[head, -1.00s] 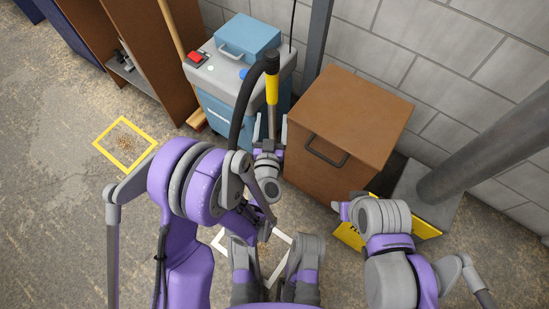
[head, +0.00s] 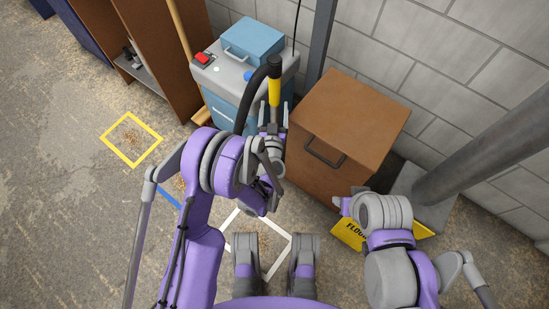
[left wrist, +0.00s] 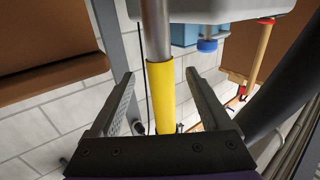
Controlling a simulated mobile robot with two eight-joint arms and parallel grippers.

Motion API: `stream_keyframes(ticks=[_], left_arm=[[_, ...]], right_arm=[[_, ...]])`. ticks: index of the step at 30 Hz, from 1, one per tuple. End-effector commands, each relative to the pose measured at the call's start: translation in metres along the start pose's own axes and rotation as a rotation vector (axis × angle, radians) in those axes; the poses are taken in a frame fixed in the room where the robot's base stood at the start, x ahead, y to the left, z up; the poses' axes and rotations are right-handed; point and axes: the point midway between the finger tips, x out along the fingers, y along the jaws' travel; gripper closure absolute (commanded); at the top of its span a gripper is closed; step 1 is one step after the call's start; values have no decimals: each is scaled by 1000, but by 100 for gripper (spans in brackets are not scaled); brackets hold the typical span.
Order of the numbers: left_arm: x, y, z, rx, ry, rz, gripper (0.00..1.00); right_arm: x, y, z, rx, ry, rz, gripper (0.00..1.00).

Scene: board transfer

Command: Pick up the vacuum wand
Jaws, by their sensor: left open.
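The vacuum wand stands upright in front of the blue and grey vacuum (head: 222,80), with a yellow grip (head: 274,92) and a black hose at its top. In the left wrist view the yellow grip (left wrist: 161,98) runs between my fingers, with a grey tube beyond it. My left gripper (head: 273,110) is open, one finger on each side of the wand. In the left wrist view gaps show between the grip and both fingers of this gripper (left wrist: 160,80). The lower wand is hidden behind my left arm. My right arm is at the right; its fingers cannot be made out.
A brown cabinet (head: 352,112) with a dark handle stands close right of the wand. A yellow floor sign (head: 349,234) lies partly under my right arm. A grey pole (head: 485,145) rises at the right. Open floor lies at the left, around a yellow square (head: 131,139).

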Motion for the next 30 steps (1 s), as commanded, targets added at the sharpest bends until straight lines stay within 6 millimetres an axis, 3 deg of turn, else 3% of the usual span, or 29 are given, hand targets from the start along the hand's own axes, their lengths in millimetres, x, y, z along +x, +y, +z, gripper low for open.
stream_keyframes(ticks=[7, 16, 30], left_arm=[[36, -1, 2, 0, 0, -1, 19], [41, -1, 1, 0, 0, 0, 19], [41, -1, 1, 0, 0, 0, 100]], right_arm=[[5, 0, 1, 0, -1, 0, 50], [5, 0, 1, 0, -1, 0, 50], [5, 0, 1, 0, -1, 0, 50]])
